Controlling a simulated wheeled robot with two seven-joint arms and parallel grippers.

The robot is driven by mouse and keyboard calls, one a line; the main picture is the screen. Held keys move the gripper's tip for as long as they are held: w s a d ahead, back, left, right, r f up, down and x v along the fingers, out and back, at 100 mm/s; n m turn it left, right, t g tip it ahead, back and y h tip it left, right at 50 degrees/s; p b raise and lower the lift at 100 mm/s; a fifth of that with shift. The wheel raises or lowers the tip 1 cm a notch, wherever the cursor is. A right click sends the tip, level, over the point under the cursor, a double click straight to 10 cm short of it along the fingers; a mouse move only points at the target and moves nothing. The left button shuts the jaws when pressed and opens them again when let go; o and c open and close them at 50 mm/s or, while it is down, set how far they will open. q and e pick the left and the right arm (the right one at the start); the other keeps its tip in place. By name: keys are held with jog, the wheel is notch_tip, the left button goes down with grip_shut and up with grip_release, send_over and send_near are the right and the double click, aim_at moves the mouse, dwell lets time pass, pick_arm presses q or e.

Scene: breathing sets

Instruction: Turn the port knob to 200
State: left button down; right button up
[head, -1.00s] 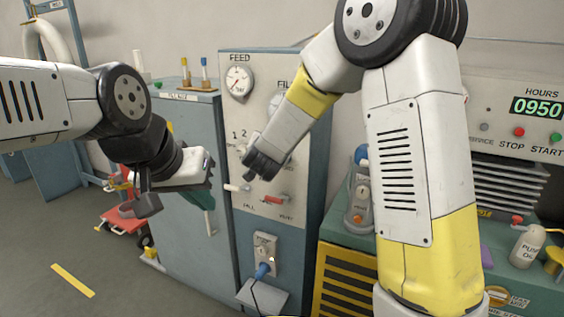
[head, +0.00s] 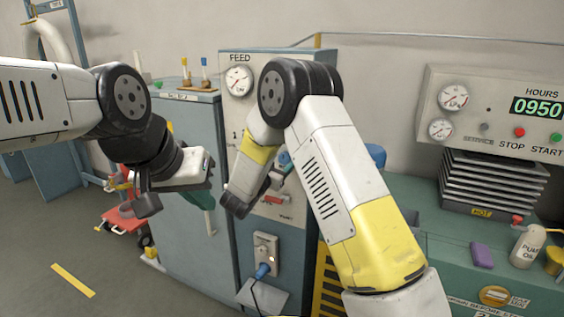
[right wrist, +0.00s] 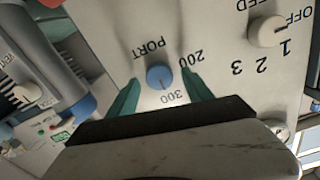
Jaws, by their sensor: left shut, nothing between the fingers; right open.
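The port knob (right wrist: 158,77) is a small round blue knob on a pale panel in the right wrist view. The labels PORT, 200 and 300 around it appear turned nearly upside down. A small dark mark on it seems to face the 300. My right gripper (right wrist: 160,80) is open, one teal finger on each side of the knob, with gaps on both sides. In the head view my right arm covers part of the panel (head: 238,55), and the knob cannot be made out clearly. My left gripper (head: 203,197) is shut and empty, left of the panel.
A white selector knob (right wrist: 266,31) with OFF, 1, 2 and 3 is near the port knob. A red handle (head: 272,199) sits low on the panel, above a socket with a blue plug (head: 263,270). A green bench (head: 445,255) stands at the right.

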jog(key=shift+w+d, duration=0.2)
jog(key=shift+w, duration=0.2)
grip_shut()
